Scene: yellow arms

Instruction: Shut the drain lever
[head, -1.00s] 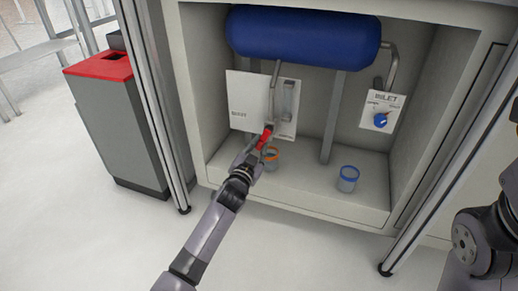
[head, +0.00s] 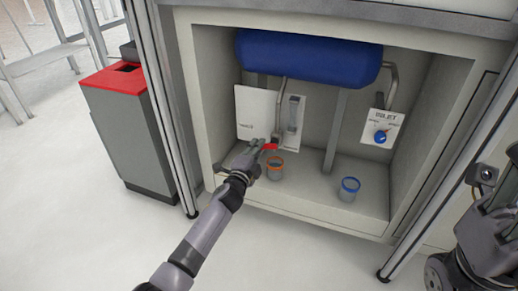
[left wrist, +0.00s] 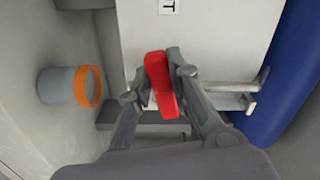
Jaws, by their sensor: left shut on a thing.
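The red drain lever (head: 271,147) is at the low end of the thin pipe under the blue tank (head: 308,58). In the head view it lies nearly level. My left gripper (head: 264,148) reaches into the cabinet and is shut on the lever. In the left wrist view the lever (left wrist: 160,86) sits between the two fingers of my left gripper (left wrist: 157,74), which partly hide it. The valve body behind it is mostly hidden. Part of my right arm shows at the right edge of the head view; its jaws cannot be made out.
An orange-rimmed cup (head: 276,170) stands just below the lever. A blue-rimmed cup (head: 348,189) stands farther right on the cabinet floor. The inlet panel (head: 382,129) has a blue knob. A red-topped bin (head: 125,125) stands outside, left of the cabinet frame post.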

